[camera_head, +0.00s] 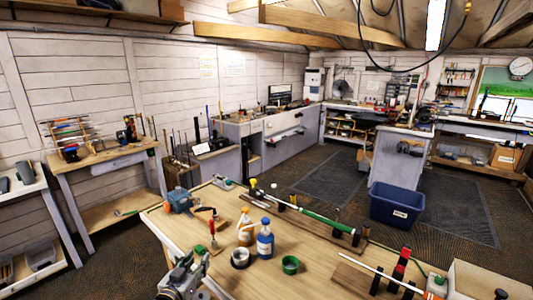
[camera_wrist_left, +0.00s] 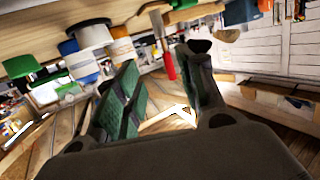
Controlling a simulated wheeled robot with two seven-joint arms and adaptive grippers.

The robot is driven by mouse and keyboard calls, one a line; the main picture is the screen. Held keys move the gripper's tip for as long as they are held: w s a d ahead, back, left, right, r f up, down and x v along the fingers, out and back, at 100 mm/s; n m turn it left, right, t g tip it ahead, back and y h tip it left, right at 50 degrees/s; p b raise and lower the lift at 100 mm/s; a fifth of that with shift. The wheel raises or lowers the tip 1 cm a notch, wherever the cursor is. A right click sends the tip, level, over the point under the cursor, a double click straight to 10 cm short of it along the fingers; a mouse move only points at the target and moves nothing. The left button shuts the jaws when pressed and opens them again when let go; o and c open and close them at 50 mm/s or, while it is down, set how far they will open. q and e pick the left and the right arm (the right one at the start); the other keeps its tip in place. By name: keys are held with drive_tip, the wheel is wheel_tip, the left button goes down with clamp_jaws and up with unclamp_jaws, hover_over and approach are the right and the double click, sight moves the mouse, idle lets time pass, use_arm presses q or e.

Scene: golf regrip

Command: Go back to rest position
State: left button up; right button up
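My left gripper (camera_head: 190,268) is at the near left edge of the wooden workbench (camera_head: 200,200) in the head view. In the left wrist view its two green-padded fingers (camera_wrist_left: 163,88) stand apart with nothing held between them. A golf club with a green grip (camera_head: 325,224) lies across the middle of the bench, apart from the gripper. A red-handled tool (camera_head: 213,234) stands just beyond the gripper; it also shows in the left wrist view (camera_wrist_left: 168,66). My right gripper is not visible.
A vise (camera_head: 180,200) is on the bench's far left. A blue bin (camera_head: 397,206) stands on the floor behind.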

use_arm(q)
drive_tip(key=s+f+g+y, duration=0.1)
drive_tip(key=s+f+g, duration=0.3)
drive_tip(key=s, duration=0.5)
drive_tip(key=s+f+g, duration=0.4)
drive_tip(key=s, duration=0.5)
drive_tip(key=s+f+g+y, duration=0.1)
drive_tip(key=s+f+g, duration=0.25)
drive_tip(key=s, duration=0.55)
wheel_tip(320, 180, down, 33)
drive_tip(key=s+g, duration=0.2)
drive_tip(key=s+a+f+g, duration=0.1)
drive_tip(key=s+a+f, duration=0.2)
drive_tip(key=s+f, duration=1.6)
drive_tip(key=s, duration=0.3)
drive_tip(key=shift+s+a+f, duration=0.2)
drive_tip(key=shift+s+f, duration=0.15)
drive_tip(key=shift+f, duration=0.05)
